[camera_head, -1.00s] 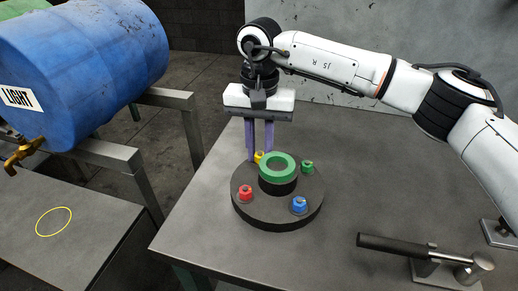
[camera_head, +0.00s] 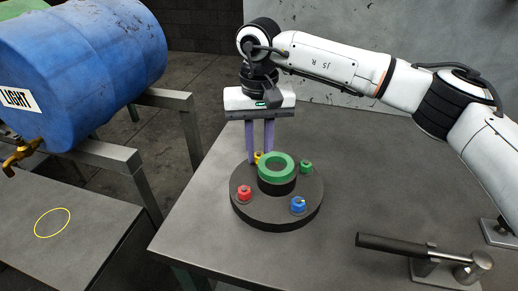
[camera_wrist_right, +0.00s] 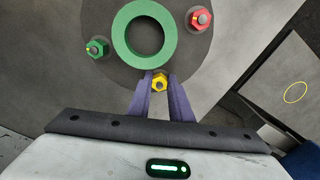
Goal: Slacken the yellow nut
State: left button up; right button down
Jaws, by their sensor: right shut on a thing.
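In the right wrist view the yellow nut (camera_wrist_right: 159,82) lies between the tips of my right gripper (camera_wrist_right: 160,84). In the head view my right gripper (camera_head: 260,158) points down at the nut with its purple fingers, which are shut on it. The fingers partly hide the nut in the head view. My left gripper is not in view.
A red nut (camera_head: 244,192), a blue nut (camera_head: 298,204) and a green nut (camera_head: 306,166) sit around the flange. A dark-handled tool (camera_head: 400,246) is at the table's front right. A blue barrel (camera_head: 85,60) with a brass tap lies on a stand at left.

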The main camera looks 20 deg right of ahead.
aim_at(259, 156)
jog(key=c, duration=1.6)
grip_release()
jog(key=shift+r, duration=0.1)
notch_tip(259, 156, up, 10)
jog(key=shift+r, duration=0.1)
